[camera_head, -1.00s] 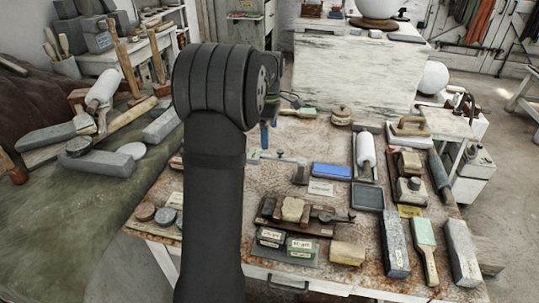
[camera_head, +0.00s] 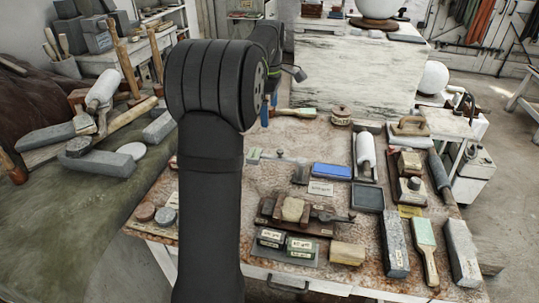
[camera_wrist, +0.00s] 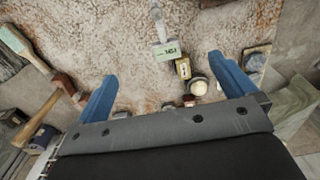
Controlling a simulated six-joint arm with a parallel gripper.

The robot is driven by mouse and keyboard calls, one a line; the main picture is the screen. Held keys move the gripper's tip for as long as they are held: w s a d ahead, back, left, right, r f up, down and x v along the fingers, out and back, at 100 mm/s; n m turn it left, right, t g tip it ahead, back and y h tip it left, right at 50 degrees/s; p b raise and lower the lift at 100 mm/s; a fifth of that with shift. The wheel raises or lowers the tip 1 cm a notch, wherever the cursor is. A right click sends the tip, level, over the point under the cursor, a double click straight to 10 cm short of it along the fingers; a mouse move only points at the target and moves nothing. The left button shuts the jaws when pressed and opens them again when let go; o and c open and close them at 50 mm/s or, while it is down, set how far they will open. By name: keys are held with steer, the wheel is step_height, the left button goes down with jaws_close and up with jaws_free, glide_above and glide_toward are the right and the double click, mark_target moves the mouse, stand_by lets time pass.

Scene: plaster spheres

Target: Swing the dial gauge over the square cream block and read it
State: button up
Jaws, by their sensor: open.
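In the wrist view, the gauge (camera_wrist: 166,50) shows a pale green display at the end of a grey arm (camera_wrist: 157,18). A small square cream block (camera_wrist: 183,68) lies just to its lower right, beside a round cream piece (camera_wrist: 199,87). The display looks next to the block, not clearly over it. In the head view, the gauge (camera_head: 254,155) shows small, its thin arm running right to a dark post (camera_head: 300,173). My gripper (camera_wrist: 160,68) is open and empty, blue fingers either side of the gauge and block. In the head view my arm hides most of it.
A blue box (camera_head: 332,171), a rack of small pieces (camera_head: 300,214) and labelled boxes (camera_head: 285,243) stand right of my arm. Stone blocks and brushes fill the table's right side. Bare tabletop (camera_head: 300,132) shows around the gauge arm. Brushes (camera_wrist: 25,47) lie at the wrist view's left.

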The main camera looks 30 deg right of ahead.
steer(key=shift+r, duration=1.05)
steer(key=shift+f, duration=0.1)
steer(key=c, duration=1.6)
steer(key=shift+w+f+m, duration=0.2)
steer(key=shift+f+m, duration=0.3)
steer(key=shift+m, duration=0.5)
jaws_close()
step_height(320, 180, down, 8)
steer(key=w+m+t+h, duration=0.2)
steer(key=m, duration=1.4)
steer(key=shift+d+r+t+h, duration=0.2)
steer(key=shift+r+t+h, duration=0.05)
steer(key=shift+t+h, duration=0.05)
